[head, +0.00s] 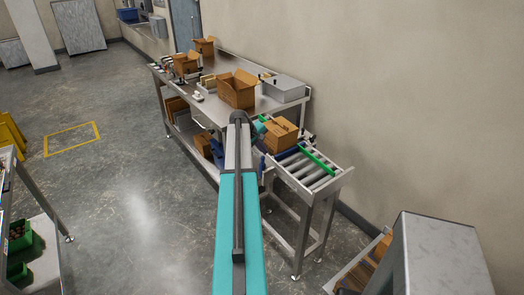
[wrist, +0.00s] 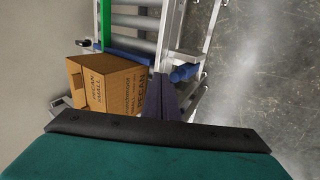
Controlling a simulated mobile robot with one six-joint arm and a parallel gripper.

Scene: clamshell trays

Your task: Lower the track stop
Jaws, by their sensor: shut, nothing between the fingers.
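My gripper (wrist: 162,80) shows in the wrist view as two dark fingers close together, shut and empty. They are just right of a cardboard box (wrist: 112,84) printed "PECAN SMALL". A roller track (wrist: 135,22) lies beyond, with a green bar (wrist: 105,24) on its left and a blue bar (wrist: 129,57) across it by the box. A blue cylinder (wrist: 184,73) sits right of the fingers on the frame side. I cannot tell for sure which part is the track stop.
The same box (head: 281,134) sits on the track beside a steel bench (head: 210,103). An open carton (head: 237,89) and a grey unit (head: 284,88) stand on the bench. A wall (head: 400,100) runs behind. Open floor (head: 140,190) lies to the left.

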